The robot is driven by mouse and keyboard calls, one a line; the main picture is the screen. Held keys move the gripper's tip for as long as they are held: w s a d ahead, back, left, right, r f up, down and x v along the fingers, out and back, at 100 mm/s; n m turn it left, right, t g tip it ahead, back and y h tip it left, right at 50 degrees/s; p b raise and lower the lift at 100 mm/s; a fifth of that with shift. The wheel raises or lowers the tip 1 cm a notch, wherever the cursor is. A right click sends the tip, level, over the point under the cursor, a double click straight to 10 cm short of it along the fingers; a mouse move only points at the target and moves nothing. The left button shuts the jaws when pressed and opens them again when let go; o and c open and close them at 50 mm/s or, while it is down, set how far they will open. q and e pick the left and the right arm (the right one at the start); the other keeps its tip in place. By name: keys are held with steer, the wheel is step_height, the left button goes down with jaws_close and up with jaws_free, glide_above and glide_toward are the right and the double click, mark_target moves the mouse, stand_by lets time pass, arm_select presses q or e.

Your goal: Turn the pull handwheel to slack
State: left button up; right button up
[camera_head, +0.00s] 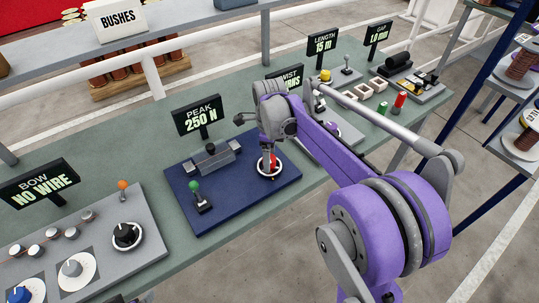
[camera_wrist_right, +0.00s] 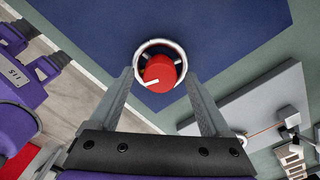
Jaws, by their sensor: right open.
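The pull handwheel (camera_head: 264,168), a pale ring with a red hub, sits on the blue plate (camera_head: 233,207) below the "PEAK 250 N" sign (camera_head: 197,117). In the right wrist view the handwheel (camera_wrist_right: 160,69) shows its red hub with a white mark pointing lower left. My right gripper (camera_head: 268,150) is above the wheel, its arm coming in from the right. In the wrist view the open fingers (camera_wrist_right: 158,80) reach toward opposite sides of the ring; I cannot tell whether they touch it. The left gripper is not in view.
The blue plate also carries a grey clamp (camera_head: 211,157) and a green-knobbed lever (camera_head: 200,199). A grey panel with dials (camera_head: 90,245) and a "NO WIRE" sign (camera_head: 40,185) stands at left. More stations, including a "LENGTH 15 m" sign (camera_head: 322,43), line the green bench behind my arm.

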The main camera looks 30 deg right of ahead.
steer(key=shift+c, duration=0.2)
jaws_close()
steer(key=shift+n, duration=0.3)
